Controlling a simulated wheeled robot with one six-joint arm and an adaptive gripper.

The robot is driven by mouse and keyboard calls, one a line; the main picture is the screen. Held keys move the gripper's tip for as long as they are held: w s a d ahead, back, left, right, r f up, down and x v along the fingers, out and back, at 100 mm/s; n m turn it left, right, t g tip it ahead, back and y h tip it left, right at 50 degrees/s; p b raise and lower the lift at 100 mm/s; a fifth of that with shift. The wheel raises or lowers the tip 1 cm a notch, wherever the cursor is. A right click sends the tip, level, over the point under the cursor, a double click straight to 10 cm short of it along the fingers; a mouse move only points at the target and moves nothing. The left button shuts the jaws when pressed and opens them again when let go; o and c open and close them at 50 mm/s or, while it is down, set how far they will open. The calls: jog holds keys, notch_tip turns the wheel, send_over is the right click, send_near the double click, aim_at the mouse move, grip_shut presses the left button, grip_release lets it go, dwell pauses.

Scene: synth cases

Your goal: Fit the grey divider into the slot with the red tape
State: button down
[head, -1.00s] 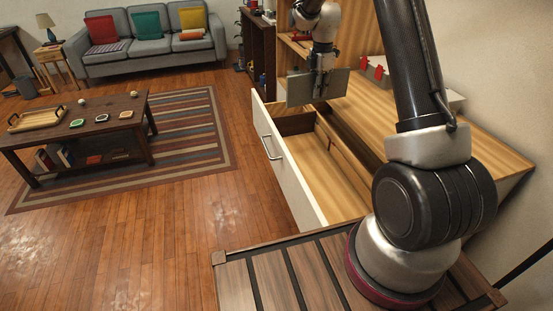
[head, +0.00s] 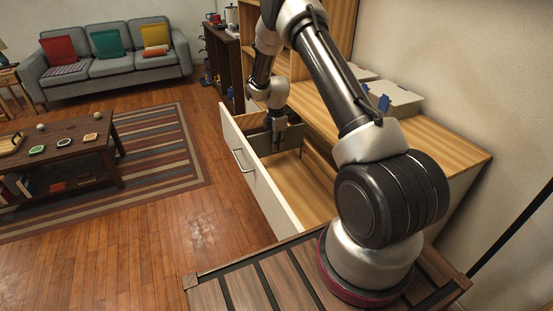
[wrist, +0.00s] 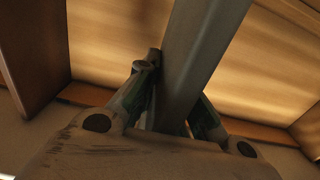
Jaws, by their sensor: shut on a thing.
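In the head view my gripper (head: 278,145) is shut on the grey divider (head: 293,137). It holds the divider upright, crosswise at the far part of the open drawer (head: 255,172). The divider's lower edge looks to be inside the drawer, but I cannot tell whether it sits in a slot. In the wrist view the divider (wrist: 205,50) runs up from between the fingers (wrist: 168,95), over the light wood. No red tape shows in either current view, so the slot with red tape cannot be made out.
A pale box with blue pieces (head: 402,98) stands on the wooden top right of the drawer. A second box (head: 360,72) is partly hidden behind my arm. The near part of the drawer is empty. A coffee table (head: 75,145) and sofa (head: 115,68) stand left, across open floor.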

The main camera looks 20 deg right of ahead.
aim_at(277, 153)
notch_tip(277, 153, down, 7)
jog(key=shift+f, duration=0.15)
jog(key=shift+f, duration=0.15)
jog(key=c, duration=1.5)
grip_release()
